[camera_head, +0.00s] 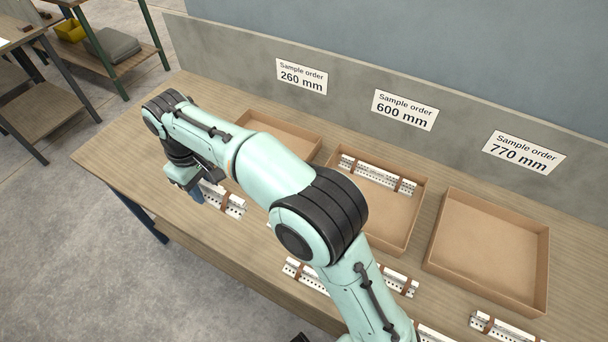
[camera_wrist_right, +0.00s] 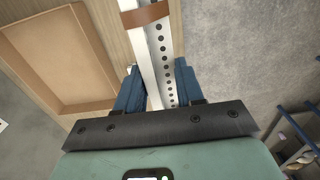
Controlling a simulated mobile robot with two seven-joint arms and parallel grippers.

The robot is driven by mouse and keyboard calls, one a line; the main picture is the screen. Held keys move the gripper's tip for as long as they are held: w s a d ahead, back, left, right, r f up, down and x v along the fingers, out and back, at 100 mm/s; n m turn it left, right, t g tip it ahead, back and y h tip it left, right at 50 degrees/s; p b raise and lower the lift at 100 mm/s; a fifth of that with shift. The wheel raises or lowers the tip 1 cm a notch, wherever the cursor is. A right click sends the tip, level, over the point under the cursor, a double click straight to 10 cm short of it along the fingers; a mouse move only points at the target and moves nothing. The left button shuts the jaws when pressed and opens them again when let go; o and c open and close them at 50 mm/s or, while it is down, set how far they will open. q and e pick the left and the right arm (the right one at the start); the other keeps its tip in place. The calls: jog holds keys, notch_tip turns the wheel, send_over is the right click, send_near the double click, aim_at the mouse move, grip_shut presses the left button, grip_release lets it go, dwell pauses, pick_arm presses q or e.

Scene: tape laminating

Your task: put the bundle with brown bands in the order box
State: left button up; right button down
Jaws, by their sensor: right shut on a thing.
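A white, perforated bundle with brown bands (camera_head: 232,205) lies at the left part of the bench, partly hidden by my right arm. My right gripper (camera_head: 198,194) is at its left end, with blue fingers. In the wrist view my right gripper (camera_wrist_right: 159,90) is shut on this bundle (camera_wrist_right: 162,55), one finger on each side, and a brown band shows beyond the fingers. Three open cardboard order boxes stand along the back: left (camera_head: 283,143), middle (camera_head: 388,215) and right (camera_head: 487,243). The middle box holds a brown-banded bundle (camera_head: 375,173). My left gripper is not in view.
Signs behind the boxes read 260 mm (camera_head: 301,76), 600 mm (camera_head: 404,110) and 770 mm (camera_head: 523,152). More banded bundles (camera_head: 304,275) lie along the bench front, partly behind my arm, and another (camera_head: 500,328) at front right. The left and right boxes look empty where visible.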

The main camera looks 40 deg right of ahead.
aim_at(488, 227)
jog(key=shift+d, duration=0.1)
